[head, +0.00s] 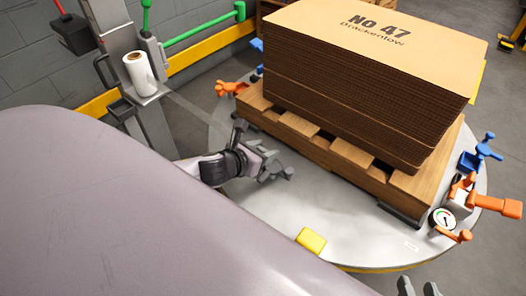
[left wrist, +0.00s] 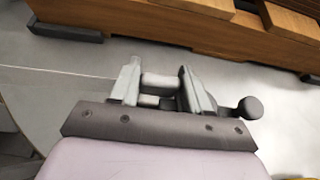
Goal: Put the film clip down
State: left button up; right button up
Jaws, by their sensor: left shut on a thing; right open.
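My left gripper (head: 272,166) is shut on the film clip, a small grey piece (left wrist: 160,82) between its two fingers in the left wrist view. A dark round knob (left wrist: 250,107) sticks out to the right of the fingers there. The gripper is above the grey round turntable (head: 355,238), beside the pallet; the height of the clip above it is hard to tell. A thin pale line, perhaps the film's edge, runs left from the fingers in the left wrist view. My right gripper (head: 418,289) is open at the bottom edge of the head view, partly cut off.
A wooden pallet (head: 345,155) bears a tall stack of brown cardboard sheets (head: 370,75). The white film roll (head: 140,73) stands on a grey post. A yellow block (head: 311,240) is on the turntable's near edge. Orange and blue clamps (head: 482,153) and a gauge (head: 442,218) are at right.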

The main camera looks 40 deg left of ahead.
pick_arm(q)
jog(key=o, duration=1.1)
jog(key=shift+f, duration=0.1)
jog(key=shift+o, duration=0.2)
